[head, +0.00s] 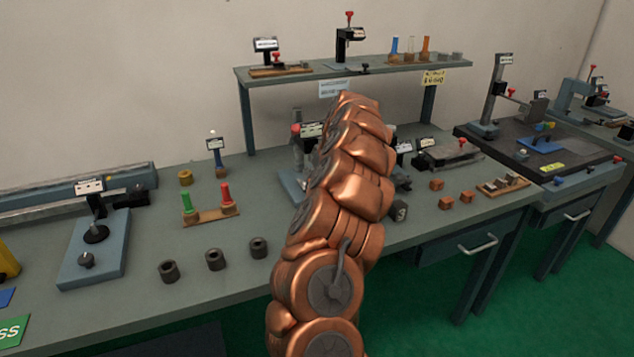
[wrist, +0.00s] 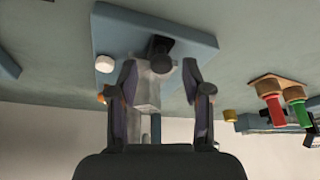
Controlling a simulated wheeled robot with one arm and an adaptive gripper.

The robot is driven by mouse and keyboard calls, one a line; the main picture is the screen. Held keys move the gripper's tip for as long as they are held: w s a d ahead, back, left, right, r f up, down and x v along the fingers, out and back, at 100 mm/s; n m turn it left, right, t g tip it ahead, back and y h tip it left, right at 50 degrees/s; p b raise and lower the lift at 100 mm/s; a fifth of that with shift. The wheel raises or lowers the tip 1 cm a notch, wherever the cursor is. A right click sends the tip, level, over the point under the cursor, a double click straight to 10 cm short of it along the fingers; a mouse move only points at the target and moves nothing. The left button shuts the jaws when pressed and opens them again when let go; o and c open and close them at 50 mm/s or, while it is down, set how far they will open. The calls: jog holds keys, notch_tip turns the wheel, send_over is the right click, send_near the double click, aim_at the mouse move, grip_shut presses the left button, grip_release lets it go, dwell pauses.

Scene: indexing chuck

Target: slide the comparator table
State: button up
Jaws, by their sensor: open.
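My gripper (wrist: 160,68) is open in the wrist view, with its two dark fingers apart. A grey metal body of a bench device (wrist: 146,92) shows between the fingers; I cannot tell whether they touch it. The device has a blue base plate (wrist: 205,45), a black round knob (wrist: 160,46) and a white knob (wrist: 104,63). In the head view my copper arm hides my gripper and most of this device; part of its blue base (head: 291,184) shows left of the arm. I cannot tell for sure which part is the comparator table.
A rack with green and red plugs (head: 208,215) stands left of the arm. Several dark rings (head: 214,260) lie along the front. A raised shelf (head: 300,74) crosses behind, with small gauges. Several orange blocks (head: 445,203) lie to the right.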

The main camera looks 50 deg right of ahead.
jog(key=v, duration=1.1)
jog(key=shift+s+r, duration=0.2)
jog(key=shift+r, duration=0.15)
